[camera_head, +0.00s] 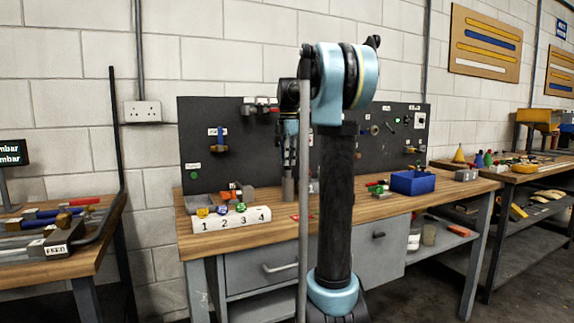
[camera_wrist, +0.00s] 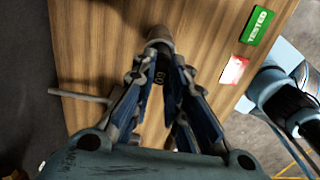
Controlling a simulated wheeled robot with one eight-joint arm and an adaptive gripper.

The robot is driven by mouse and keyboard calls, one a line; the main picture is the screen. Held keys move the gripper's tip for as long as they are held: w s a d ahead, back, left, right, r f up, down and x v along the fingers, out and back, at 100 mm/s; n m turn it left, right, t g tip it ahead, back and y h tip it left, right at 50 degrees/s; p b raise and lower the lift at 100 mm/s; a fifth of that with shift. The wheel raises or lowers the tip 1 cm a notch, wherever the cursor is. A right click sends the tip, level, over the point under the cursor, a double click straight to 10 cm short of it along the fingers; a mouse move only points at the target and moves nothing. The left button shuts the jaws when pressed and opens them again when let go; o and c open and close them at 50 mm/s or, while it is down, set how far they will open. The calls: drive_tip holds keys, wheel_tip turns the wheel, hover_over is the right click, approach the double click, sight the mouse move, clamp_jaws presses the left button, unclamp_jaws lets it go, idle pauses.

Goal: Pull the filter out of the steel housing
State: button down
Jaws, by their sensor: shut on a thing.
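The filter lies between the fingers in the wrist view. A grey-brown round metal part, which looks like the steel housing (camera_wrist: 158,38), shows just beyond the fingertips in line with the filter. Whether the filter is still inside it, I cannot tell. In the head view my gripper (camera_head: 289,165) points down at the bench, left of my arm column, above a grey upright part. The filter cannot be made out there.
A green "TESTED" tag (camera_wrist: 259,26) and a red-white card (camera_wrist: 234,69) lie right of the gripper. A numbered white block (camera_head: 231,219) with several coloured pieces stands left on the bench. A blue bin (camera_head: 412,183) stands right. A black pegboard (camera_head: 250,165) rises behind.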

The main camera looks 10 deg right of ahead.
drive_tip(key=shift+r, duration=3.65)
